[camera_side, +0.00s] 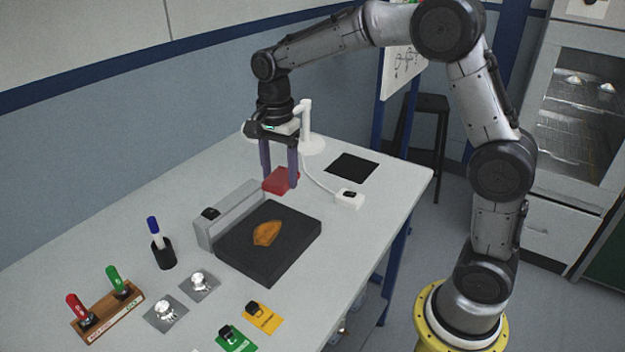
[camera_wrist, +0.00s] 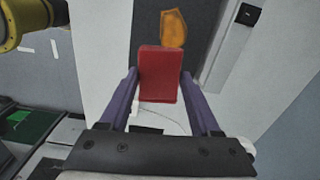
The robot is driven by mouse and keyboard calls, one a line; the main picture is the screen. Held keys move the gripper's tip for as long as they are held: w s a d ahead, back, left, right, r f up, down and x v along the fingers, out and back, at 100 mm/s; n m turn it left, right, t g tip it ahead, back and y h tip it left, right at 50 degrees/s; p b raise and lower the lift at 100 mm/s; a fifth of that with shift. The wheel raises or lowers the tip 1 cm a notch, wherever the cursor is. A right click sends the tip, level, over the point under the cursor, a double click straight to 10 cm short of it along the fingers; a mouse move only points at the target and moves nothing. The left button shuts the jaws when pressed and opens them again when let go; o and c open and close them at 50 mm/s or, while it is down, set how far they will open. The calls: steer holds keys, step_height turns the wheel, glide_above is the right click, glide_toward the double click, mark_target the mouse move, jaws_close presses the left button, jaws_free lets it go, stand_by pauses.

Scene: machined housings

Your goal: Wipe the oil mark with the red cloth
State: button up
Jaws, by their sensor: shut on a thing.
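The red cloth (camera_side: 281,180) is a folded red block between the purple fingers of my gripper (camera_side: 280,184). In the wrist view the cloth (camera_wrist: 160,75) sits between the fingertips of my gripper (camera_wrist: 160,78), which is shut on it. The oil mark (camera_side: 266,233) is an orange-brown patch on a dark flat plate (camera_side: 290,253). In the wrist view the oil mark (camera_wrist: 174,28) shows just beyond the cloth. The cloth is behind the plate in the side view, apart from the mark. I cannot tell whether it touches the table.
A grey raised block (camera_side: 232,215) runs along the plate's left edge. A white stand (camera_side: 306,130), a black mat (camera_side: 352,167) and a white box with a cable (camera_side: 349,198) are near the far end. A pen holder (camera_side: 163,252), knobs and a wooden rack (camera_side: 108,311) stand front left.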

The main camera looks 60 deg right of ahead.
mark_target(278, 171)
steer(key=f, duration=0.1)
steer(key=w+f, duration=0.1)
steer(key=d+f, duration=0.1)
steer(key=shift+w, duration=0.3)
steer(key=shift+d+f, duration=0.2)
steer(key=shift+f, duration=0.3)
steer(key=shift+s+f, duration=0.1)
steer(key=shift+f, duration=3.4)
steer(key=shift+a+f, duration=0.25)
steer(key=shift+f, duration=0.05)
steer(key=shift+a+f, duration=0.1)
steer(key=shift+a, duration=4.8)
steer(key=shift+d, duration=5.1)
steer(key=shift+r, duration=4.05)
steer(key=shift+m, duration=0.3)
